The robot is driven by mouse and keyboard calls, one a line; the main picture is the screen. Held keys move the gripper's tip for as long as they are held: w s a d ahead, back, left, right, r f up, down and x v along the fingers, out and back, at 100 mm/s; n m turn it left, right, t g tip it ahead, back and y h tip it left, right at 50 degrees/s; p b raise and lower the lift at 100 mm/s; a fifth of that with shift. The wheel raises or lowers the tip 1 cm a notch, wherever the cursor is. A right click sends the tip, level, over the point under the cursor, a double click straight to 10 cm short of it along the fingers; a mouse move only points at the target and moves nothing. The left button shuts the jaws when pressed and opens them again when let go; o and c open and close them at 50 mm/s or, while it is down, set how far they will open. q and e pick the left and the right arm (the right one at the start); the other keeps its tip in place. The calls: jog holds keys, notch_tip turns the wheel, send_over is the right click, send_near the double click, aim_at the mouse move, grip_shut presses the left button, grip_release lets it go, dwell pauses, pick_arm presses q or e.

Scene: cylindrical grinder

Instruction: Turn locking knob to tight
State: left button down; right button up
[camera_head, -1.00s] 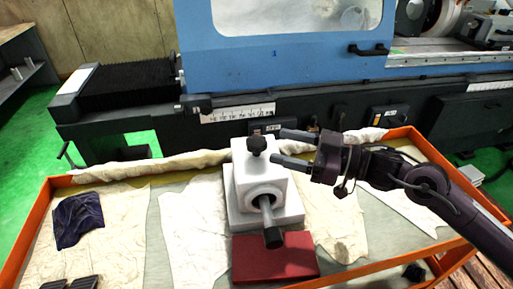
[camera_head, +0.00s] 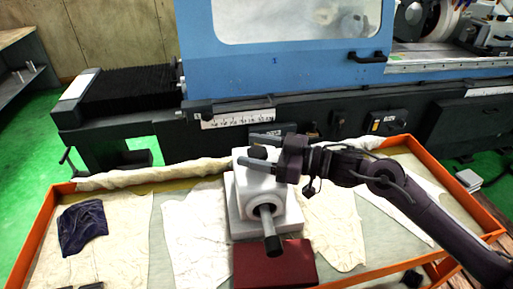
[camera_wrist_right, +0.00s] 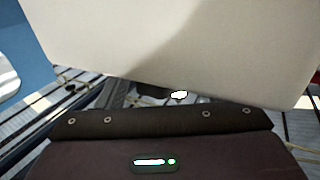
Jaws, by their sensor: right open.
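The black locking knob (camera_head: 258,152) sits on top of the white block-shaped fixture (camera_head: 250,184). A rod with a black end (camera_head: 273,245) sticks out of the fixture's front bore toward me. My right gripper (camera_head: 246,149) reaches in from the right at the height of the knob. Its two fingers are open, one on the far side and one on the near side of the knob, which shows between them. I cannot tell whether they touch it. In the right wrist view a pale surface (camera_wrist_right: 180,45) fills the top, and the knob does not show clearly. My left gripper is not in view.
The fixture stands in an orange-rimmed tray (camera_head: 28,235) lined with cloths. A dark red block (camera_head: 275,265) lies in front of it and a dark blue rag (camera_head: 82,227) at the left. The blue grinder (camera_head: 285,55) stands behind.

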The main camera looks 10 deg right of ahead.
jog(key=c, duration=1)
